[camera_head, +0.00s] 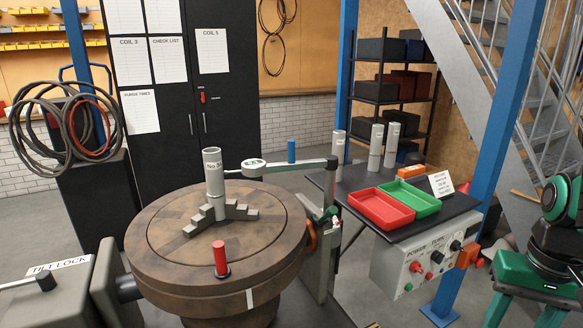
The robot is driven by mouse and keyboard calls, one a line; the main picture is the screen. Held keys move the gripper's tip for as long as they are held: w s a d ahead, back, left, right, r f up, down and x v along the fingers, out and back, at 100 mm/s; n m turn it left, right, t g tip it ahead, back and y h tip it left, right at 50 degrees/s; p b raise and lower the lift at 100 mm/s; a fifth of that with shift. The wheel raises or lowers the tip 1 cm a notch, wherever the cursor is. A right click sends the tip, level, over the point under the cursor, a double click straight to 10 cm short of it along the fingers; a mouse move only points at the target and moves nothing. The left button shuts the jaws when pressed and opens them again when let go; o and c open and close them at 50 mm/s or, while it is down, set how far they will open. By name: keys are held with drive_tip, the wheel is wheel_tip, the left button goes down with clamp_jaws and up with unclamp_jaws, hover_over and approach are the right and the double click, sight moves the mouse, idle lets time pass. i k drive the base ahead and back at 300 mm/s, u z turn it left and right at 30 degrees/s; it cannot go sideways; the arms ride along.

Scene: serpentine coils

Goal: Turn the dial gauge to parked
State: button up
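No part is clearly marked as the dial gauge. A grey swing arm (290,167) reaches left from a post (328,205) at the right of the round brown turntable (170,230). A round labelled piece (253,163) sits near its left end, its text too small to read surely. A blue upright handle (291,151) stands on the arm. The arm's left end lies just right of the grey cylinder (214,172) at the table's middle; I cannot tell whether they touch. No "parked" mark is readable. My gripper is not in view.
A red upright handle (220,256) stands on the turntable's front. Right of the post, a bench (345,190) holds red (382,208) and green (410,196) trays and grey cylinders. A control box (425,262) hangs below. A tilt lock housing (60,295) is at lower left.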

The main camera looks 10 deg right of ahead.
sight(254, 168)
drive_tip(key=u, duration=0.35)
drive_tip(key=i, duration=0.65)
drive_tip(key=u, duration=0.35)
